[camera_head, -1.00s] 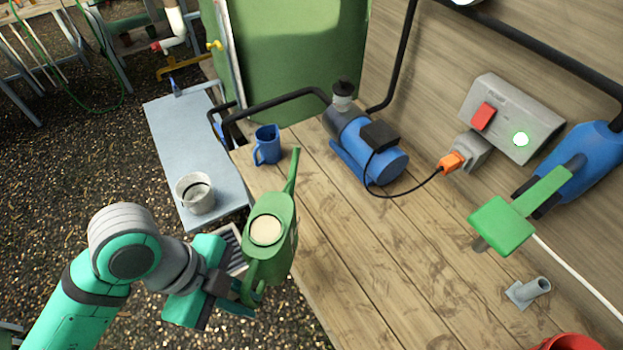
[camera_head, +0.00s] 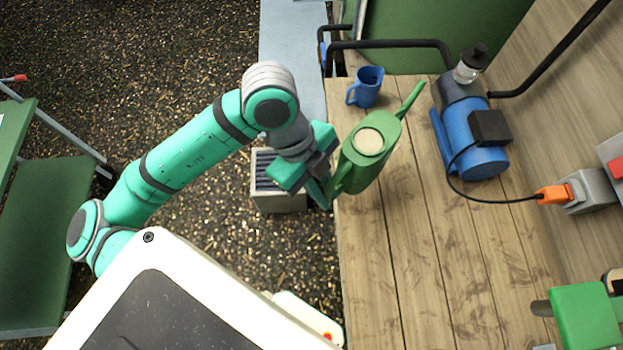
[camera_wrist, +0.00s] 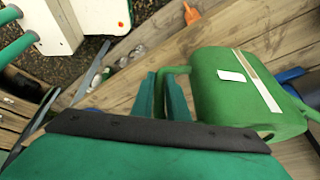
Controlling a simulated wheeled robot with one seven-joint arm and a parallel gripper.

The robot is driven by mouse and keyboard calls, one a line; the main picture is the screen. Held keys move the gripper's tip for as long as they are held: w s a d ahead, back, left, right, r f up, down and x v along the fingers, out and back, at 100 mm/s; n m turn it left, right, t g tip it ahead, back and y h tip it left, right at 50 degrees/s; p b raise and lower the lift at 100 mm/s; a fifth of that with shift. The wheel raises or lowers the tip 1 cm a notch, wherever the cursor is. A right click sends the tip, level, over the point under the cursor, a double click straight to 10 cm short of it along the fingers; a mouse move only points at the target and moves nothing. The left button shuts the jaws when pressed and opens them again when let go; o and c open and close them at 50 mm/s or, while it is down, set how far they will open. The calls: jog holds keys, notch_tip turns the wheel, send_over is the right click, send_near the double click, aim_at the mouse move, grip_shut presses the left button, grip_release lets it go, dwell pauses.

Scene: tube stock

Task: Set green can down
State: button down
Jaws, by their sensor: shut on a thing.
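The green can (camera_head: 361,165) is a watering can with a long spout and a pale round top opening. It is over the left edge of the wooden bench (camera_head: 420,260), its spout pointing up and right in the head view. My gripper (camera_head: 322,190) is shut on its handle at the lower left of the can. In the wrist view the can (camera_wrist: 235,92) lies right of my gripper's fingers (camera_wrist: 168,95), with a white label and pale stripe on its side. I cannot tell whether its base touches the bench.
A blue jug (camera_head: 366,88) stands just behind the can. A blue pump (camera_head: 470,130) with a black cable stands to the right. A slatted grey box (camera_head: 275,200) is on the ground below my gripper. A green-headed tool (camera_head: 585,315) is at lower right.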

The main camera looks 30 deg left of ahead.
aim_at(353, 194)
jog(key=w+d+f, duration=0.1)
jog(key=w+f, duration=0.1)
jog(key=w+d+f, duration=0.1)
jog(key=w, duration=0.1)
jog(key=w+d+f, duration=0.1)
jog(key=w+f, duration=0.1)
jog(key=shift+w+f, duration=0.2)
jog(key=shift+f, duration=0.1)
jog(key=shift+w+d+f, duration=0.2)
jog(key=shift+w+f, duration=0.5)
jog(key=shift+f, duration=0.15)
jog(key=shift+w+f, duration=0.1)
jog(key=shift+f, duration=1.65)
jog(key=c, duration=1.7)
grip_release()
jog(key=v, duration=1.2)
